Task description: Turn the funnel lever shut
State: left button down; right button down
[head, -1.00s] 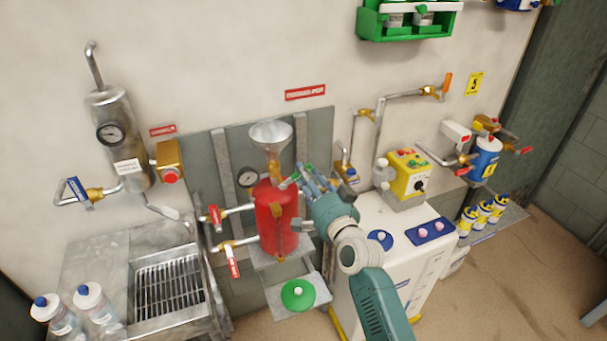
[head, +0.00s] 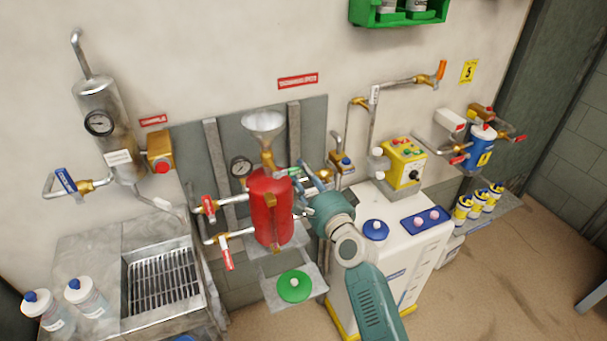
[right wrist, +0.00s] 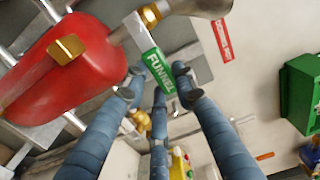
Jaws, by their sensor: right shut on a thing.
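The red tank (head: 271,208) hangs on the wall plate with a metal funnel (head: 264,124) above it. A brass valve (head: 267,160) joins them. The funnel lever, with a green sleeve marked FUNNEL (right wrist: 158,70), sticks out from this valve; its green end also shows small in the head view (head: 293,171). My right gripper (head: 304,176) is at the lever, to the right of the tank's top. In the right wrist view its fingers (right wrist: 156,85) are shut around the green sleeve, with fingertips on both sides. My left gripper is not in view.
Two red-handled valves (head: 209,205) (head: 226,256) stick out left of the tank. A green-capped thing (head: 294,286) sits on the shelf below. A sink (head: 163,278) is at left.

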jog(key=shift+f, duration=0.1)
jog(key=c, duration=1.4)
grip_release()
jog(key=shift+o, duration=0.2)
jog(key=v, duration=1.2)
